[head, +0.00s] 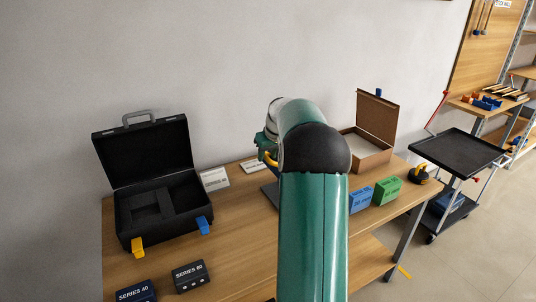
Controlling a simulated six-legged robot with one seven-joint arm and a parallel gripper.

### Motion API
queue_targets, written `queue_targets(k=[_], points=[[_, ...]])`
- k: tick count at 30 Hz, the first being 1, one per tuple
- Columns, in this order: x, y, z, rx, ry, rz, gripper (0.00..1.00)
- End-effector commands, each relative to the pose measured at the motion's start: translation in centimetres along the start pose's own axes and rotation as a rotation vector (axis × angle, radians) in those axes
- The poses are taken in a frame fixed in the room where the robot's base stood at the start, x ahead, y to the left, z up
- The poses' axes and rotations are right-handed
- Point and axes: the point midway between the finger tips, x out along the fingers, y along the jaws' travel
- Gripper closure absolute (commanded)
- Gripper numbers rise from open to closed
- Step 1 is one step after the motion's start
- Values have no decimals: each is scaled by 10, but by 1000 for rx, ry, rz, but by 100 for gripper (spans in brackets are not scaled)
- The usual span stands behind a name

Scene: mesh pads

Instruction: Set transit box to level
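No thing in view is plainly labelled as the transit box. An open black hard case (125,205) stands at the left of the table, its lid raised against the wall side. It has recesses inside, and a yellow latch (137,246) and a blue latch (203,225) at its front. A brown box (377,158) stands open at the right back, with a blue piece at the top of its raised lid. My arm fills the middle and reaches toward the back of the table. My gripper's fingers are hidden behind it. Whether they hold anything does not show.
The wooden table (236,230) also bears dark blocks marked Series 40 (137,291) and Series 60 (190,276), a blue block (361,199), a green block (387,190) and white cards (215,180). A black-topped cart (458,152) stands at right. Bare tabletop lies right of the case.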

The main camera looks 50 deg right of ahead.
Motion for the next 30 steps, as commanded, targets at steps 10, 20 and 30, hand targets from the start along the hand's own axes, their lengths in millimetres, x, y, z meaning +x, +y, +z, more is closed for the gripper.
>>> queue_targets(k=[10,20,30], points=[[0,0,0,-1,0,0,99],[0,-1,0,-3,1,5,100],[9,-14,4,-34,1,70,100]])
